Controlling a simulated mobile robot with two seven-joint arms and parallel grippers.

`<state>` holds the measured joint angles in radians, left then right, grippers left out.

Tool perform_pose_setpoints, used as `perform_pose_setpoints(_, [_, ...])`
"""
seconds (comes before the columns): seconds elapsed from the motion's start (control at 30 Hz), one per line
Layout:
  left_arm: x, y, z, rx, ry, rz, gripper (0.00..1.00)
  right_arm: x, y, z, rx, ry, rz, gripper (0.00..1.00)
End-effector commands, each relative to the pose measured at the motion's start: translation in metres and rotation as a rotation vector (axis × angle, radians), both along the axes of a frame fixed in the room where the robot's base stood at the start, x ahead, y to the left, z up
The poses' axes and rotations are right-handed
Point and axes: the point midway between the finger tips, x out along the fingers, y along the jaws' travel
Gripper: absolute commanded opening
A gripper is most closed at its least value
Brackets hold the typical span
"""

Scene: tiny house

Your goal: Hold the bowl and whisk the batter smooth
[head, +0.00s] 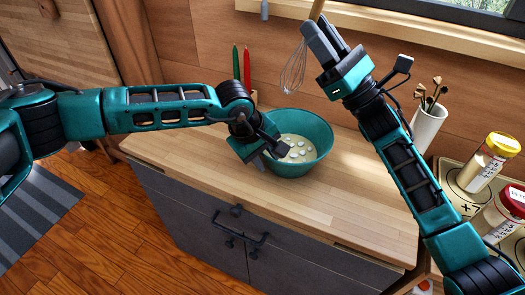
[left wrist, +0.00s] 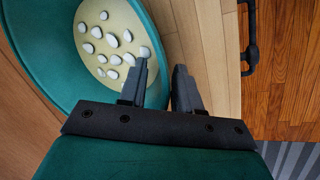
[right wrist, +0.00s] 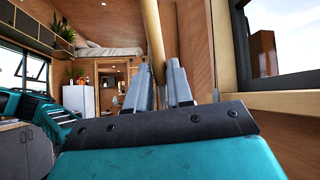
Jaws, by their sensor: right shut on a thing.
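The teal bowl (head: 318,160) stands on the wooden counter with pale batter (head: 297,149) and several white lumps in it; they also show in the left wrist view (left wrist: 112,40). My left gripper (head: 262,158) is at the bowl's near left side. Its fingers (left wrist: 165,85) are apart, one over the inside of the bowl and one outside the rim. My right gripper (head: 320,42) is raised above and right of the bowl, shut on the whisk's wooden handle (right wrist: 154,40). The whisk's wire head (head: 292,70) hangs above the bowl, clear of the batter.
Green and red candle-like sticks (head: 246,66) stand behind the bowl. A white cup of utensils (head: 428,128) and jars with yellow (head: 488,162) and red (head: 497,214) lids are at the right. The counter (head: 210,160) is clear left of the bowl.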

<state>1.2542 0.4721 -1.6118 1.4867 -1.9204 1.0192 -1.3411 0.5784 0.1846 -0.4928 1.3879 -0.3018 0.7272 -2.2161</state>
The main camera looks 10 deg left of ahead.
Motion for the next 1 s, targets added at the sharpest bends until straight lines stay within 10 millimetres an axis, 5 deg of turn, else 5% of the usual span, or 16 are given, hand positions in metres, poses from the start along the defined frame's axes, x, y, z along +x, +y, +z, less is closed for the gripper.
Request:
perform_pose_setpoints(0.17, [-0.0001,-0.0002,0.0,0.0,0.0,-0.001,0.33,-0.0001,0.0,0.0003,0.001,-0.001,0.0,0.0])
perform_pose_setpoints(0.5, [-0.0001,-0.0002,0.0005,-0.001,-0.001,-0.001,0.01,-0.0001,0.0,0.0003,0.001,-0.001,0.0,0.0])
perform_pose_setpoints(1.0, [0.0,-0.0001,0.0007,-0.001,-0.001,0.0,0.0,-0.0001,0.0,0.0004,0.001,-0.001,0.0,0.0])
